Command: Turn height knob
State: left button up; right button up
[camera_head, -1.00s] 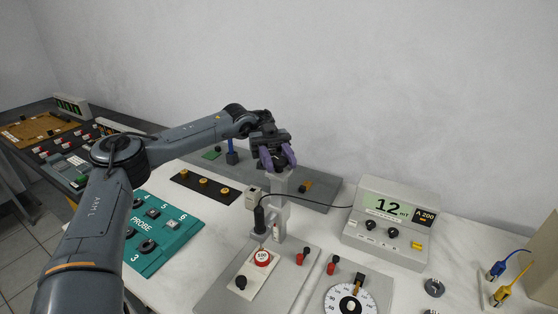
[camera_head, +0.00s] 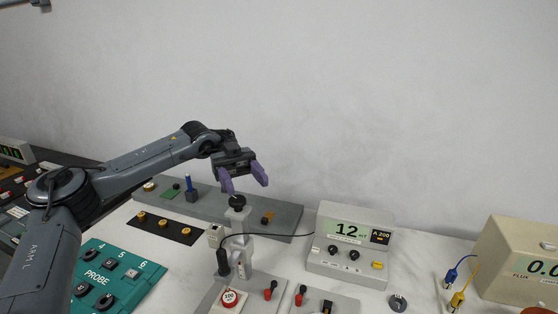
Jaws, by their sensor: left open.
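The black height knob (camera_head: 237,202) sits on top of the grey upright stand (camera_head: 239,222) in the middle of the bench. My left gripper (camera_head: 245,184) is open, with its two purple fingers spread apart and empty. It is just above the knob, and the knob shows clear below the fingertips. The exact gap between fingers and knob is hard to tell. My right gripper is out of view.
A meter reading 12 (camera_head: 350,245) stands right of the stand, with a black cable between them. A teal probe panel (camera_head: 118,262) lies at left. A long grey plate (camera_head: 288,217) lies behind the stand. A beige box (camera_head: 508,258) is at far right.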

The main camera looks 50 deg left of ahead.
pick_arm(q)
jog(key=w+d+r+p, duration=0.2)
jog(key=d+r, duration=0.3)
jog(key=d, duration=0.3)
jog(key=shift+w+d+r, duration=0.15)
jog(key=shift+w+d, duration=0.1)
jog(key=shift+w, duration=0.1)
jog(key=shift+o, duration=0.4)
